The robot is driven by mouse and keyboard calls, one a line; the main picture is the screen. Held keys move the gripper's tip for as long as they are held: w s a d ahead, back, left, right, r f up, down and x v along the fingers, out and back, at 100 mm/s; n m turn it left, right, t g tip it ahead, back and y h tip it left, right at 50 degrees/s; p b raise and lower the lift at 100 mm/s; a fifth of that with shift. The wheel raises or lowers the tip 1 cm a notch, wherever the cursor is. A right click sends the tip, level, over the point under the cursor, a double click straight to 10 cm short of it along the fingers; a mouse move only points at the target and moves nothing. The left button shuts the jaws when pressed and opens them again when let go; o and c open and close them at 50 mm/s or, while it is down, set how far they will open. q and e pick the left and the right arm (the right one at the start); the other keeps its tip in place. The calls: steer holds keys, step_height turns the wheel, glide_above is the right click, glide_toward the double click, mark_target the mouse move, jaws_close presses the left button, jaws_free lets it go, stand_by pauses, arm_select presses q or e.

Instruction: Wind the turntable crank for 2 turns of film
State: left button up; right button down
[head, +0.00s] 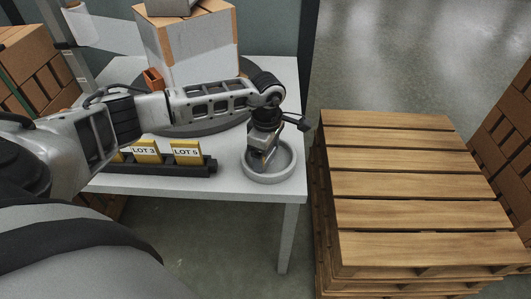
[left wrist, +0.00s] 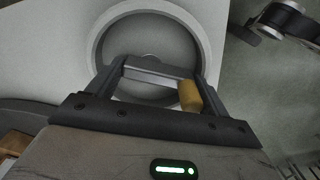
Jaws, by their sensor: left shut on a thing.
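The turntable (head: 200,128) is a grey disc on the white table, partly hidden by my left arm. A round grey handwheel with a raised rim, which looks like the crank (head: 270,178), sits at the table's front right corner. Its ring and hub also show in the left wrist view (left wrist: 207,50). My left gripper (head: 262,162) points down into the ring. In the left wrist view its fingers (left wrist: 155,75) are closed over the wheel, with a small yellow-brown piece, likely the crank knob (left wrist: 190,96), at the right finger. The exact contact is partly hidden. My right gripper is not in view.
A large wrapped box (head: 190,45) stands on the turntable. A black rack (head: 165,168) with yellow lot cards lies along the table's front edge. A wooden pallet stack (head: 400,185) stands right of the table. Cartons (head: 30,65) are at the left, and bare floor lies behind the pallets.

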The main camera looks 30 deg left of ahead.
arm_select(q)
steer(key=n, duration=0.6)
steer(key=shift+w+d+r+n, duration=0.1)
steer(key=shift+w+d+n, duration=0.15)
steer(key=shift+d+n, duration=0.05)
steer(key=n, duration=0.6)
steer(key=shift+w+d, duration=0.15)
steer(key=shift+w, duration=0.15)
steer(key=n, duration=0.2)
steer(key=n+p, duration=0.1)
steer(key=n, duration=0.2)
steer(key=shift+w+n+p, duration=0.45)
steer(key=shift+n+p, duration=0.1)
steer(key=shift+n, duration=0.75)
steer(key=shift+w+n+p, duration=0.1)
steer(key=shift+n+p, duration=0.1)
steer(key=shift+n, duration=0.8)
steer(key=o, duration=0.9)
steer(key=shift+o, duration=0.2)
